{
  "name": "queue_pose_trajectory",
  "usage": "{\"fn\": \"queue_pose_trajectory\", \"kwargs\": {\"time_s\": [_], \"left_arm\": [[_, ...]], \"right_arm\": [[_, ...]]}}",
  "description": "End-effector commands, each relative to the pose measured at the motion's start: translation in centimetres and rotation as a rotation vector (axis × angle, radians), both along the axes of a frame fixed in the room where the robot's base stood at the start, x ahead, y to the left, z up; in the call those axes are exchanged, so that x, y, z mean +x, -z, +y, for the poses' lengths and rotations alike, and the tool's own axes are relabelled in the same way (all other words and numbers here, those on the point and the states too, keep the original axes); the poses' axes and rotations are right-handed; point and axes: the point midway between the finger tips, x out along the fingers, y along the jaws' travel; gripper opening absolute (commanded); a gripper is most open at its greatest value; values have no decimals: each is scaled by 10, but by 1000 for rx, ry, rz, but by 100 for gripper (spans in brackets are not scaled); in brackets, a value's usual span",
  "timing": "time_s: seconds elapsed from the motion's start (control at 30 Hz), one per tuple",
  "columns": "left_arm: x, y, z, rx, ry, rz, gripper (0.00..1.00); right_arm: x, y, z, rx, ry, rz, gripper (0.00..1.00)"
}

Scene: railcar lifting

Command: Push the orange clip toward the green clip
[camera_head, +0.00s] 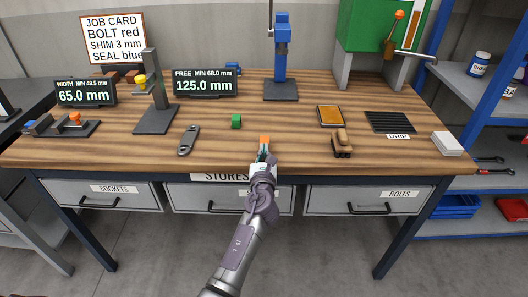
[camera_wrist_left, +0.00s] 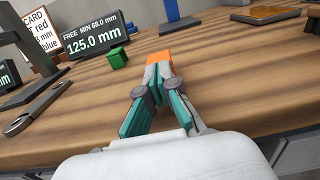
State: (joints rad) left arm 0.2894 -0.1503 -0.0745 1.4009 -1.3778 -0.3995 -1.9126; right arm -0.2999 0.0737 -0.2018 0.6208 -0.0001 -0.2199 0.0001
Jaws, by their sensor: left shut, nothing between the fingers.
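The green clip (camera_head: 236,121) is a small green block on the wooden bench, behind and to the left of my left gripper. It also shows in the left wrist view (camera_wrist_left: 118,60). The orange clip (camera_head: 265,140) is a small orange block near the bench's front edge, right at my left gripper's fingertips. In the left wrist view the orange clip (camera_wrist_left: 158,57) sits just past the fingertips, which partly cover it. My left gripper (camera_head: 264,155) is shut with nothing between its fingers, and it seems to touch or nearly touch the clip. My right gripper is not in view.
A grey metal link (camera_head: 188,140) lies left of the green clip. A display reading 125.0 mm (camera_head: 205,82) stands behind it. A blue press (camera_head: 281,60) stands at the back. A wooden-handled brush (camera_head: 342,144) and orange pad (camera_head: 330,116) lie right. Bench between the clips is clear.

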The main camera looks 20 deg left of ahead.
Motion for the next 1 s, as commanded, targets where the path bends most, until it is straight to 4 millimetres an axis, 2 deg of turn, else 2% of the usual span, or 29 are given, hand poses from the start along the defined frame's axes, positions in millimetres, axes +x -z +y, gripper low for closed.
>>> {"fn": "queue_pose_trajectory", "kwargs": {"time_s": [0.17, 0.43, 0.83, 1.0], "left_arm": [[1, 0, 0, 0, 0, 0, 0], [29, 1, 8, 0, 0, 0, 0], [29, 0, 9, 0, 0, 1, 0], [29, -1, 16, 2, 0, 2, 0]], "right_arm": [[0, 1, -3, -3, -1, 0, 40], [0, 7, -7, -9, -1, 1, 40], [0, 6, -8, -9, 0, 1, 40], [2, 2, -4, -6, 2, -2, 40]]}}
